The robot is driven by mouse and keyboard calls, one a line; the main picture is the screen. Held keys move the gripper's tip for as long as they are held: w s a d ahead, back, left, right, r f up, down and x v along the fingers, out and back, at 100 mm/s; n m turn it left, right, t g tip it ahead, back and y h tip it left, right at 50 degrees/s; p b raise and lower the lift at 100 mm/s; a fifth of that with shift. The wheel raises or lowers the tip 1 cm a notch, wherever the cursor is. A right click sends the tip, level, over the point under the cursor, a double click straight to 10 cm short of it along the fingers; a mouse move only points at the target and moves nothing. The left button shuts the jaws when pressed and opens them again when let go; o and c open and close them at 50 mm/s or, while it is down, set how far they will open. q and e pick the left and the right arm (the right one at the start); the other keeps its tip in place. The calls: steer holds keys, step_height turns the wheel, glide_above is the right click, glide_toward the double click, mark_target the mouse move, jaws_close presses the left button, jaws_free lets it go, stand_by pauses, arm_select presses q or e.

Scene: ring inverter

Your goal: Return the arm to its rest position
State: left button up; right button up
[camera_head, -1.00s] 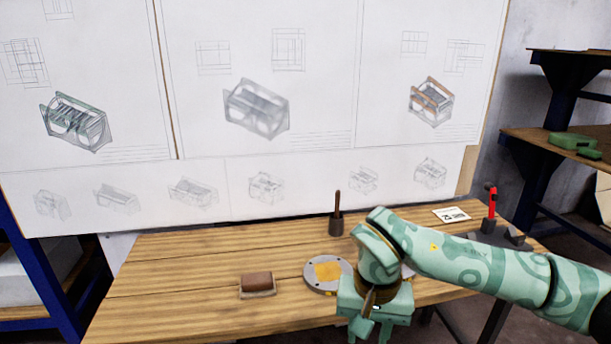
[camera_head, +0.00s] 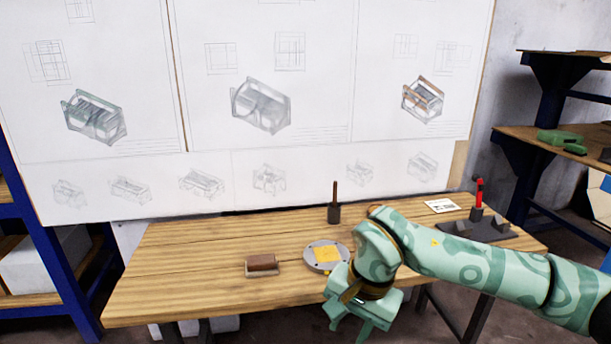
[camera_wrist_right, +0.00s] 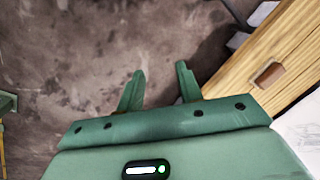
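My right arm (camera_head: 470,262) reaches in from the right in the head view. Its green gripper (camera_head: 350,328) hangs at the front edge of the wooden table, in front of the round grey disc. In the right wrist view the two fingers of this gripper (camera_wrist_right: 160,70) stand apart with nothing between them, over bare floor. My left arm and gripper are not in view.
On the table (camera_head: 200,260) are a grey disc with a yellow square (camera_head: 326,255), a brown block in a holder (camera_head: 262,265), a dark pot with a rod (camera_head: 334,213), a white card (camera_head: 442,206) and a red-handled tool (camera_head: 479,192). Shelves flank both sides.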

steer(key=w+a+r+m+t+y, duration=0.1)
steer(key=w+a+r+m+y, duration=0.85)
steer(key=m, duration=0.45)
steer(key=w+d+f+m+t+y, duration=0.3)
steer(key=w+d+f+m+t, duration=0.35)
steer(key=m, duration=0.95)
steer(key=w+d+f+m+t+h, duration=0.1)
steer(key=d+f+m+t+h, duration=0.25)
steer(key=f+m, duration=0.4)
steer(key=d+f+m+t+h, duration=0.25)
steer(key=d+f+m, duration=0.25)
steer(key=f+m, duration=0.3)
steer(key=s+d+f+m+g+h, duration=0.1)
steer(key=s+d+f+m+h, duration=0.25)
steer(key=f, duration=0.55)
steer(key=s+d+f+m+g+h, duration=0.1)
steer(key=s+d+f+m+h, duration=0.15)
steer(key=s+d+f, duration=0.4)
steer(key=s+d+f+m+g+h, duration=0.15)
steer(key=s+f+m+g, duration=0.25)
steer(key=s+f, duration=0.9)
steer(key=s+d+f+m+g+h, duration=0.15)
steer(key=s+f+m+g, duration=0.3)
steer(key=s+f, duration=0.85)
steer(key=s+r+m+g, duration=0.1)
steer(key=s+g, duration=0.3)
steer(key=s, duration=3.3)
steer(key=shift+s+a+m, duration=0.4)
steer(key=shift+a+m, duration=0.05)
steer(key=shift+m, duration=0.25)
